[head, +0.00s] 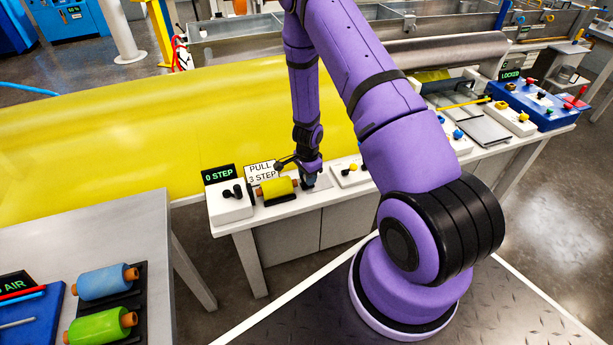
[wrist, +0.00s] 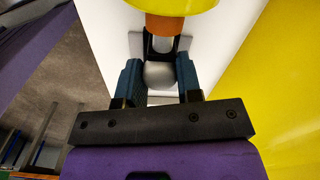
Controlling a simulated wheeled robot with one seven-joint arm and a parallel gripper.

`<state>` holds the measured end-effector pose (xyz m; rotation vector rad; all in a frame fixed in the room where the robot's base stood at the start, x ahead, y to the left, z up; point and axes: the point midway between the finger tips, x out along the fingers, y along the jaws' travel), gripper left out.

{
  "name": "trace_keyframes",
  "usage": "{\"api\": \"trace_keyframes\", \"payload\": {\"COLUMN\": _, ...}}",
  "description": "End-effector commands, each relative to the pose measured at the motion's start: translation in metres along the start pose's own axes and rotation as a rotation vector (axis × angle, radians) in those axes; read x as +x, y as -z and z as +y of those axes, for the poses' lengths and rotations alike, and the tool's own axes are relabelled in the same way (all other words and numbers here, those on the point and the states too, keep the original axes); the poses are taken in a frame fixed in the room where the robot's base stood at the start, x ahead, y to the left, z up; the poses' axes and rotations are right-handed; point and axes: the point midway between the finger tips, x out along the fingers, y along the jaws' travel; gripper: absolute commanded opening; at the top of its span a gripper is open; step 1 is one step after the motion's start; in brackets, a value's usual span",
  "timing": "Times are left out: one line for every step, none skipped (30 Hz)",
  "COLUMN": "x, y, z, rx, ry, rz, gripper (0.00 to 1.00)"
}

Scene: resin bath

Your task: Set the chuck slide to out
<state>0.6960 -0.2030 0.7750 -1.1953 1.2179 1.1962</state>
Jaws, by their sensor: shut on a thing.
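My gripper (head: 309,181) is at the right end of a small yellow roll (head: 277,188) with an orange core, on the white bench. In the wrist view, the blue fingers of my gripper (wrist: 160,78) are on both sides of a rounded grey metal piece (wrist: 159,74), which I take for the chuck slide, and are shut on it. A pale shaft (wrist: 161,44) runs from this piece to the roll's orange core (wrist: 164,24). In the head view my gripper hides the grey piece, so I cannot tell its position along its travel.
A "0 STEP" display (head: 219,174) and a "PULL 3 STEP" sign (head: 262,173) stand behind the roll. A wide yellow sheet (head: 100,125) lies behind.

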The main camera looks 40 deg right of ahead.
Motion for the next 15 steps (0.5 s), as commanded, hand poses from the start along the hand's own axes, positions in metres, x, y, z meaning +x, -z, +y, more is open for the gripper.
{"api": "trace_keyframes", "payload": {"x": 0.0, "y": 0.006, "z": 0.001, "rx": 0.002, "ry": 0.001, "rz": 0.001, "gripper": 0.0}}
{"api": "trace_keyframes", "payload": {"x": 0.0, "y": 0.009, "z": 0.002, "rx": 0.003, "ry": 0.001, "rz": 0.001, "gripper": 0.0}}
{"api": "trace_keyframes", "payload": {"x": 0.0, "y": 0.015, "z": 0.003, "rx": 0.004, "ry": 0.001, "rz": 0.001, "gripper": 0.0}}
{"api": "trace_keyframes", "payload": {"x": 0.0, "y": 0.019, "z": 0.004, "rx": 0.005, "ry": 0.001, "rz": 0.001, "gripper": 0.0}}
{"api": "trace_keyframes", "payload": {"x": 0.0, "y": 0.023, "z": 0.005, "rx": 0.004, "ry": 0.001, "rz": 0.001, "gripper": 0.0}}
{"api": "trace_keyframes", "payload": {"x": 0.0, "y": 0.028, "z": 0.007, "rx": 0.004, "ry": 0.001, "rz": 0.001, "gripper": 0.0}}
{"api": "trace_keyframes", "payload": {"x": 0.0, "y": 0.031, "z": 0.008, "rx": 0.004, "ry": 0.001, "rz": 0.001, "gripper": 0.0}}
{"api": "trace_keyframes", "payload": {"x": 0.0, "y": 0.033, "z": 0.008, "rx": 0.004, "ry": 0.001, "rz": 0.001, "gripper": 0.0}}
{"api": "trace_keyframes", "payload": {"x": 0.0, "y": 0.034, "z": 0.009, "rx": 0.003, "ry": 0.001, "rz": 0.001, "gripper": 0.0}}
{"api": "trace_keyframes", "payload": {"x": 0.0, "y": 0.035, "z": 0.009, "rx": 0.002, "ry": 0.001, "rz": 0.002, "gripper": 0.0}}
{"api": "trace_keyframes", "payload": {"x": 0.0, "y": 0.035, "z": 0.009, "rx": 0.002, "ry": 0.001, "rz": 0.002, "gripper": 0.0}}
{"api": "trace_keyframes", "payload": {"x": 0.0, "y": 0.035, "z": 0.009, "rx": 0.001, "ry": 0.001, "rz": 0.002, "gripper": 0.0}}
{"api": "trace_keyframes", "payload": {"x": 0.0, "y": 0.035, "z": 0.009, "rx": 0.002, "ry": 0.001, "rz": 0.003, "gripper": 0.0}}
{"api": "trace_keyframes", "payload": {"x": 0.0, "y": 0.035, "z": 0.009, "rx": 0.002, "ry": 0.001, "rz": 0.003, "gripper": 0.0}}
{"api": "trace_keyframes", "payload": {"x": 0.0, "y": 0.036, "z": 0.009, "rx": 0.002, "ry": 0.001, "rz": 0.003, "gripper": 0.0}}
